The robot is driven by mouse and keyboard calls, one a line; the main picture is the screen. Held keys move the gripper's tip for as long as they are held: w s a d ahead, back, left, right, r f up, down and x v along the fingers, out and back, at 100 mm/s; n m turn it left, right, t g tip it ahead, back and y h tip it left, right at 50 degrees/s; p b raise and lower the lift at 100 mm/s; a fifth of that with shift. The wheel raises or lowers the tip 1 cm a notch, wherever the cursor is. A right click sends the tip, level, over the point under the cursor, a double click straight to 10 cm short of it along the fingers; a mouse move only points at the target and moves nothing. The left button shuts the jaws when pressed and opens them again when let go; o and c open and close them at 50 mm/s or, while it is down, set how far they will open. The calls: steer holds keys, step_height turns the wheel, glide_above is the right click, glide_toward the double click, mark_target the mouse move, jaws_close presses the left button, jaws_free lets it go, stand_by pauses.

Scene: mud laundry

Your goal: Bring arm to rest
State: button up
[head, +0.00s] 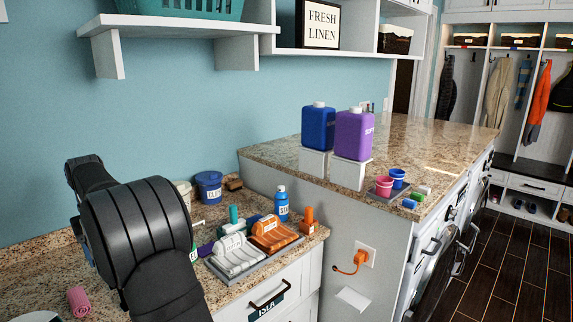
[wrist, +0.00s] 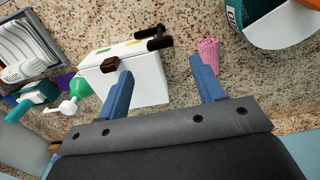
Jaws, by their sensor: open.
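My gripper (wrist: 160,68) shows in the wrist view with its two blue fingers spread apart and nothing between the tips. The fingers reach over the granite counter (wrist: 185,20), beside a white box (wrist: 140,85) with dark fittings. A pink textured roll (wrist: 208,52) lies just beyond the right fingertip. In the head view my dark arm fills the lower left and hides the gripper. The pink roll (head: 77,300) also shows there on the counter, left of the arm.
A grey tray (head: 262,262) holds white and orange items, with a blue bottle (head: 282,204) behind. A blue tub (head: 209,186) stands near the wall. Blue (head: 318,128) and purple (head: 353,135) jugs stand on white blocks on the higher counter. A shelf (head: 180,27) overhangs the back.

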step_height(320, 180, up, 9)
step_height(320, 180, down, 18)
steer(key=shift+r, duration=0.25)
steer(key=m, duration=0.6)
steer(key=shift+r, duration=0.1)
step_height(320, 180, up, 12)
steer(key=shift+r, duration=0.25)
stand_by(0.3)
step_height(320, 180, down, 12)
steer(key=shift+f, duration=0.2)
steer(key=shift+n, duration=1.7)
